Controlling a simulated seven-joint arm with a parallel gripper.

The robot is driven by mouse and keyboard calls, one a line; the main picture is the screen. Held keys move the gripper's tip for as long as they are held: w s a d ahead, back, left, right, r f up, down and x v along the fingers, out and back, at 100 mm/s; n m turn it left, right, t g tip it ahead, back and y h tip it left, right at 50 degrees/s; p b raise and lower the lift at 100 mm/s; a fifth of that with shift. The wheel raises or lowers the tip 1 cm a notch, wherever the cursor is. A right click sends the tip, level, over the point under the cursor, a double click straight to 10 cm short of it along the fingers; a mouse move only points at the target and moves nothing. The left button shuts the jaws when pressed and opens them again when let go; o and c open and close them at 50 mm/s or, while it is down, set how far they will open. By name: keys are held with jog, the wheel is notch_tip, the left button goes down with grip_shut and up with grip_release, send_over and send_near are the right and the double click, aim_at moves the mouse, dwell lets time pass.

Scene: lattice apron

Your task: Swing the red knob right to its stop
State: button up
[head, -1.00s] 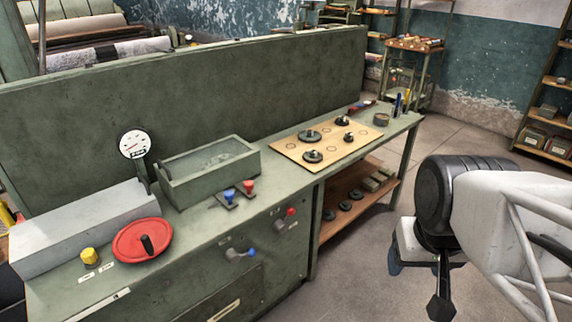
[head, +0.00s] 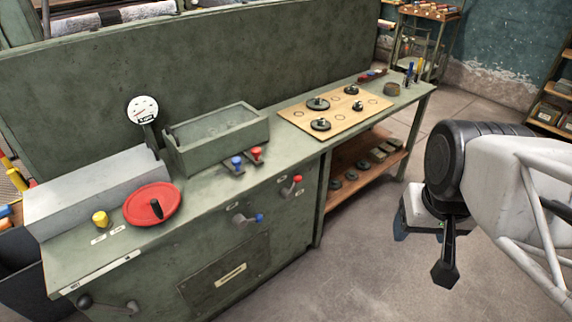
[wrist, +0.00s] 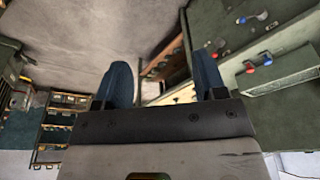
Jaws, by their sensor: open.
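On the bench's front panel a red knob (head: 297,179) sits on a short lever arm, pointing up and right. A blue knob (head: 259,218) on a similar lever is lower left of it. Another red knob (head: 256,153) stands on the bench top beside a blue one (head: 237,160); I cannot tell which red knob is meant. In the wrist view, small red and blue knobs show at the upper right, blurred. My gripper (wrist: 163,78) is open, its blue fingers apart with nothing between them. In the head view it hangs right of the bench, well away from the knobs.
The bench top holds a red disc (head: 170,207) with a black handle, a yellow knob (head: 100,219), a green tray (head: 175,163) and a wooden board (head: 300,118). A lower wooden shelf (head: 343,186) holds dark discs. Floor (head: 345,270) between bench and gripper is clear.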

dwell(0.4)
jog(key=w+a+r, duration=0.2)
jog(key=w, duration=0.6)
jog(key=w+a+r, duration=0.1)
jog(key=w+a, duration=0.2)
jog(key=w, duration=0.5)
jog(key=g, duration=0.3)
send_over(256, 149)
jog(key=f, duration=2.2)
jog(key=shift+s+d, duration=0.2)
jog(key=shift+w+a+f, duration=0.1)
jog(key=shift+a+f, duration=0.15)
jog(key=shift+f, duration=0.05)
jog(key=shift+f, duration=0.1)
jog(key=shift+f, duration=3.8)
